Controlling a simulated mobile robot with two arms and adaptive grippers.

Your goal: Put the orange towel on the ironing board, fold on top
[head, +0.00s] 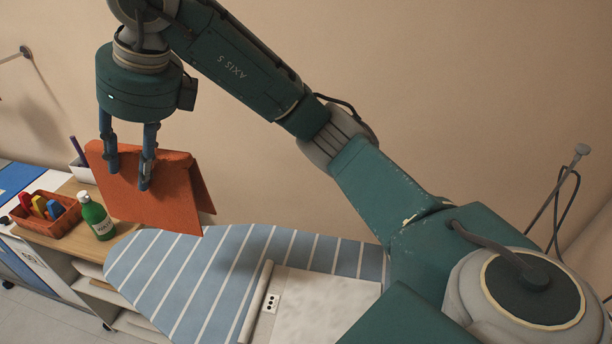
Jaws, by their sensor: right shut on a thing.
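The orange towel (170,203) hangs in the air, folded over, with its fold along the upper edge and its two layers spread apart at the lower right. My right gripper (146,182) points down and is shut on the towel, its fingers over the upper part of the near layer. The towel is above the narrow left end of the ironing board (190,265), which has a blue cover with white stripes. A gap between towel and board cannot be judged exactly. My left gripper is not in view.
An orange basket (52,222) with coloured items and a green bottle (96,216) stand on a wooden-topped shelf (75,241) left of the board. A pale panel with a socket (271,303) lies on the board's near part. The board's striped middle is clear.

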